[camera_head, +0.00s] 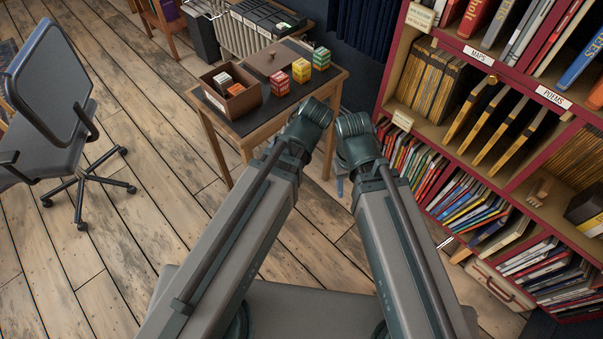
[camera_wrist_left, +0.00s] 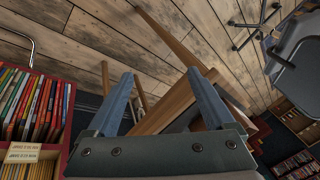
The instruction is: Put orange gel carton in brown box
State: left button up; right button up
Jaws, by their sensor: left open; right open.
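An orange-yellow carton (camera_head: 301,70) stands on the dark top of a wooden table, between a red carton (camera_head: 279,83) and a green carton (camera_head: 321,58). The open brown box (camera_head: 239,107) sits to their left, with small red-and-white items (camera_head: 222,80) inside. My left gripper (camera_wrist_left: 160,73) is open and empty in the left wrist view; its arm hides it in the head view. My right gripper (camera_head: 341,185) shows only as a small bluish part beneath its wrist, below the table's right side; it is open, and I see nothing in it.
The wooden table (camera_head: 335,78) also shows a flat brown piece (camera_head: 268,59) behind the cartons. A crowded red bookshelf (camera_head: 478,185) stands close on the right. An office chair (camera_head: 55,105) stands at left. Plank floor between chair and table is clear.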

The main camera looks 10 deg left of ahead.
pick_arm(q)
jog(key=s+d+f+m+g+h, duration=0.1)
jog(key=s+d+m+g+h, duration=0.1)
jog(key=s+d+m, duration=0.3)
jog(key=shift+s+d+f+g+h, duration=0.35)
jog(key=shift+s+d+h, duration=0.2)
jog(key=shift+s, duration=0.7)
notch_tip(320, 180, up, 11)
jog(key=p, duration=1.1)
